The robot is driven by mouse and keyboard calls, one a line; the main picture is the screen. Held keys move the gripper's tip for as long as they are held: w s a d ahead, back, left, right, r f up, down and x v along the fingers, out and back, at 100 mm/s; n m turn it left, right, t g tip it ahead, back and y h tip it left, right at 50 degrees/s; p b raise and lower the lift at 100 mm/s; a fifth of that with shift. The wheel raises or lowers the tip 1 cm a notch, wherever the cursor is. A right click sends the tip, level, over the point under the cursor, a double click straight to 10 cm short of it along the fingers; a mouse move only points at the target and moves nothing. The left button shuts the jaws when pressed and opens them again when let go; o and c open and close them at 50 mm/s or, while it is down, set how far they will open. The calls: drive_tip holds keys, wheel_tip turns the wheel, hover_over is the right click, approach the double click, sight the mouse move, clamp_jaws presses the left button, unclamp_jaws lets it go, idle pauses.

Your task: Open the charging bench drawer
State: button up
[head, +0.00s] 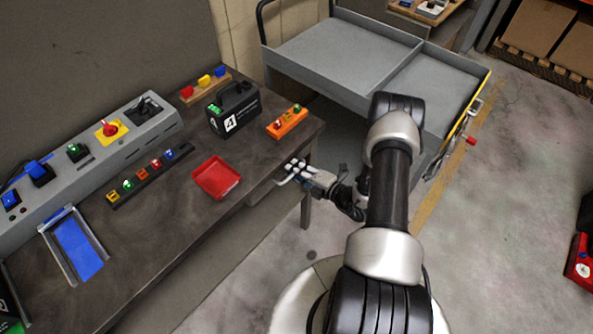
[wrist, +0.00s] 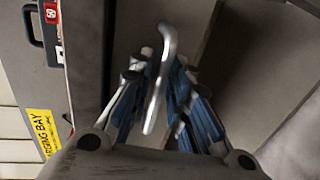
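The charging bench (head: 150,225) has a dark top and stands on the left in the head view. Its drawer (head: 264,190) is under the front edge near the right corner. My gripper (head: 294,170) is at the drawer front. In the wrist view, the silver drawer handle (wrist: 157,95) runs between the blue-padded fingers of my gripper (wrist: 164,70). The fingers lean inward and appear shut on the handle. No drawer interior shows, and the drawer looks flush under the bench top.
A red tray (head: 217,178), an orange switch strip (head: 287,122) and a black battery pack (head: 234,110) are on the bench. A grey cart (head: 345,50) stands behind my arm. The floor (head: 500,200) to the right is mostly clear. A yellow label (wrist: 40,132) shows in the wrist view.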

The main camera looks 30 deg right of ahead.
clamp_jaws()
idle(0.6)
